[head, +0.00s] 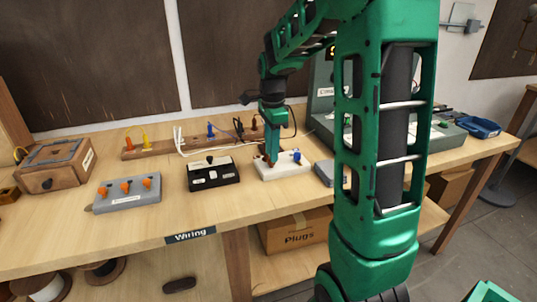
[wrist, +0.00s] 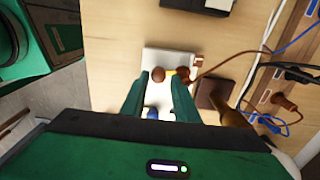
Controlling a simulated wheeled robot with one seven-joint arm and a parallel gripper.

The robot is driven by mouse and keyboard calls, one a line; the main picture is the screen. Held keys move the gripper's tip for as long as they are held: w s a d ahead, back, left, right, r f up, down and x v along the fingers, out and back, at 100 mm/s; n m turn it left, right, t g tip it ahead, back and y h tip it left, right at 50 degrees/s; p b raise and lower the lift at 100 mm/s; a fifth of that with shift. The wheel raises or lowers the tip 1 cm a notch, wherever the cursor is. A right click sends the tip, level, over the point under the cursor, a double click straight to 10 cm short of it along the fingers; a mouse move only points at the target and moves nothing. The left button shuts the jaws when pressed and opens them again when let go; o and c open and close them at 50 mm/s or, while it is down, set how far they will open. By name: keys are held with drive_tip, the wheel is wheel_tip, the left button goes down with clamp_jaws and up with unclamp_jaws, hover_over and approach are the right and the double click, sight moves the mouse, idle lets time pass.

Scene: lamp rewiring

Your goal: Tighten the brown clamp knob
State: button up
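A white terminal block (head: 268,173) lies on the bench, under my gripper in the head view; it also shows in the wrist view (wrist: 150,56). A round brown clamp knob (wrist: 158,75) sits on the block, between my fingertips. A brown wire (wrist: 215,61) with a brown end (wrist: 184,72) runs from the block, beside the right finger. A blue knob (head: 296,156) is at the block's other end. My gripper (wrist: 160,84) points down over the block with its fingers apart. I cannot tell whether either finger touches the brown knob. In the head view my gripper mostly hides that knob.
A black switch box (head: 214,178) stands left of the block, and a grey box with orange knobs (head: 128,193) further left. A wooden rack (head: 135,153) with coloured plugs and loose wires lies behind. Bare bench (head: 225,210) shows in front.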

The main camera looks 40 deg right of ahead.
wheel_tip(320, 180, up, 9)
idle(0.3)
drive_tip(key=shift+w, duration=0.1)
idle(0.4)
drive_tip(key=s+a+f+n, duration=0.1)
drive_tip(key=s+f+n, duration=0.2)
drive_tip(key=s, duration=0.6)
drive_tip(key=s+a+f+n, duration=0.1)
drive_tip(key=s+f+n, duration=0.2)
drive_tip(key=s+n, duration=0.4)
drive_tip(key=s+a+f+n, duration=0.1)
drive_tip(key=s+f+n, duration=0.2)
drive_tip(key=s, duration=0.9)
drive_tip(key=shift+s+n, duration=0.35)
drive_tip(key=shift+n, duration=0.65)
drive_tip(key=shift+a, duration=0.1)
drive_tip(key=shift+w+f, duration=0.25)
drive_tip(key=shift+w, duration=0.35)
